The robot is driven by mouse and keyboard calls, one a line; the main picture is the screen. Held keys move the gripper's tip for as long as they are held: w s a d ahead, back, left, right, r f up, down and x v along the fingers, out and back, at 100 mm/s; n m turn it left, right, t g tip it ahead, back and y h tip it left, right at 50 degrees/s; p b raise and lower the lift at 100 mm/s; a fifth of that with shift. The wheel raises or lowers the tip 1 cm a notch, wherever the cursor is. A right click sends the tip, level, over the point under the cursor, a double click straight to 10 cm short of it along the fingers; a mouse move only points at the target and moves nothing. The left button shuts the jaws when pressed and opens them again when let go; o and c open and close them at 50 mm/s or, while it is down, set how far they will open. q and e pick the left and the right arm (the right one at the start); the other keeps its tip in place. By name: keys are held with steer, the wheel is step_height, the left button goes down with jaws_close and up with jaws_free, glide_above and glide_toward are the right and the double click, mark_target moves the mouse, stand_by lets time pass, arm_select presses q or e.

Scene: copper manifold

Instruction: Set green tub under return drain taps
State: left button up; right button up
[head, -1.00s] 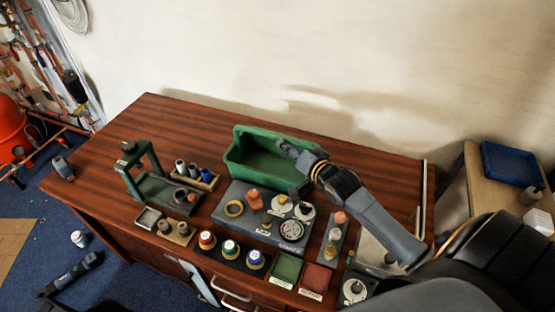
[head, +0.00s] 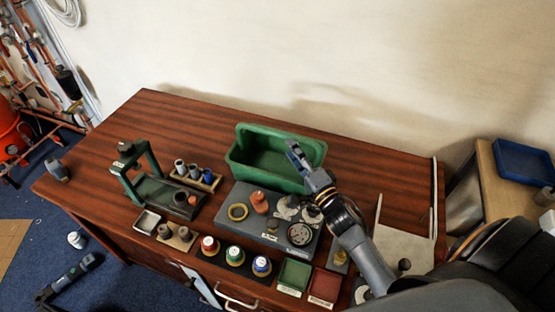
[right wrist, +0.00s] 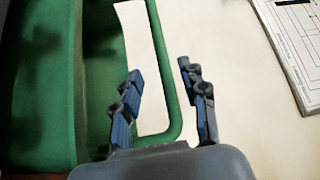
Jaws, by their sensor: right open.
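The green tub (head: 240,160) is an open rectangular bin at the back middle of the wooden bench; its inside looks empty. My right gripper (head: 297,152) is open at the tub's right end. In the right wrist view the tub (right wrist: 45,95) fills the left side, with a loop-shaped green handle (right wrist: 160,60) on its end. The open fingers (right wrist: 158,88) lie to either side of the handle's outer bar, with gaps showing. Copper pipework (head: 25,75) stands at the far left; I cannot make out the drain taps there.
A grey board (head: 225,210) with small parts lies in front of the tub. A green press stand (head: 135,170) and a rack of small cylinders (head: 205,180) are to its left. A red vessel (head: 10,135) stands by the pipes.

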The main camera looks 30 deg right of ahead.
mark_target(281, 135)
steer(key=w, duration=0.4)
steer(key=w+r, duration=0.1)
steer(key=w, duration=0.2)
steer(key=shift+a+p, duration=0.2)
steer(key=shift+p, duration=0.15)
steer(key=shift+s, duration=0.1)
jaws_close()
steer(key=shift+r, duration=0.1)
